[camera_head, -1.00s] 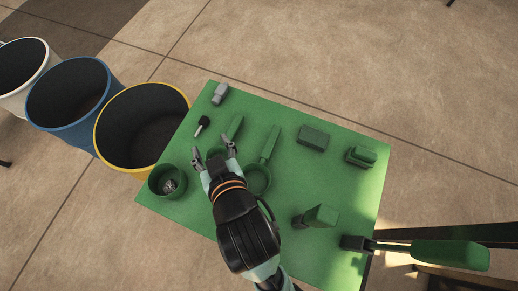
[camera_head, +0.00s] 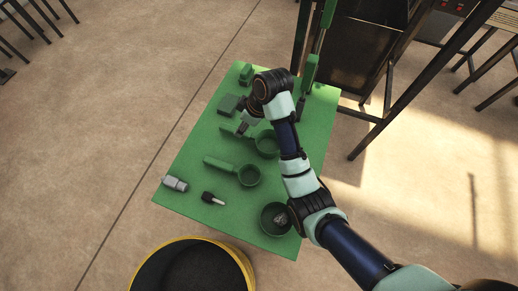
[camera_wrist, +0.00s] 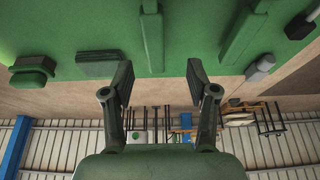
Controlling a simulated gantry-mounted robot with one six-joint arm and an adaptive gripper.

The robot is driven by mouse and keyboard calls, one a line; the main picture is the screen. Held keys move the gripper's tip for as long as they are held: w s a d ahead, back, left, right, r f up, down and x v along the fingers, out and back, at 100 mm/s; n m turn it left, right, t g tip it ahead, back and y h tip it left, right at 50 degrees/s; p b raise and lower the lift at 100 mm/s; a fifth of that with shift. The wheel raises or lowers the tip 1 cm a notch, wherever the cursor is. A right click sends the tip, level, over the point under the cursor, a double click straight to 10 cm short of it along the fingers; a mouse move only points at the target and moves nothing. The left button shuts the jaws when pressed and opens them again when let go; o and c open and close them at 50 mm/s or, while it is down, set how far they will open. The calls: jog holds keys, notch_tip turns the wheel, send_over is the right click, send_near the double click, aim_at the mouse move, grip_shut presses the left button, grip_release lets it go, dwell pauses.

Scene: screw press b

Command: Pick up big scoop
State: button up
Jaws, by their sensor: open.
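The big scoop (camera_head: 267,143) lies on the green table (camera_head: 205,140), its round cup partly behind my arm. Its handle (camera_head: 226,130) points left in the head view. My gripper (camera_head: 243,127) is open and empty over this handle. In the wrist view the handle (camera_wrist: 152,35) appears ahead of the gap between the open fingers (camera_wrist: 157,78), with no contact visible. The smaller scoop (camera_head: 249,175) lies beside it, its handle (camera_wrist: 240,32) right of the fingers in the wrist view. The big scoop's cup is not visible there.
Two green blocks (camera_head: 230,104) (camera_head: 245,73) lie beyond the big scoop. A black-and-white piece (camera_head: 212,198), a grey piece (camera_head: 175,184) and a green bowl (camera_head: 272,216) lie nearer. A yellow-rimmed bin (camera_head: 190,268) stands below the table. A dark frame rises behind.

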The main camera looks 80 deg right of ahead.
aim_at(251, 139)
jog(key=shift+s+d, duration=0.15)
jog(key=shift+d, duration=0.05)
jog(key=shift+d+f, duration=0.15)
jog(key=shift+d, duration=0.05)
jog(key=shift+b+x, duration=0.55)
jog(key=shift+x, duration=0.55)
jog(key=b+x, duration=0.2)
jog(key=x, duration=0.3)
jog(key=shift+f, duration=0.2)
jog(key=shift+r, duration=0.1)
grip_shut()
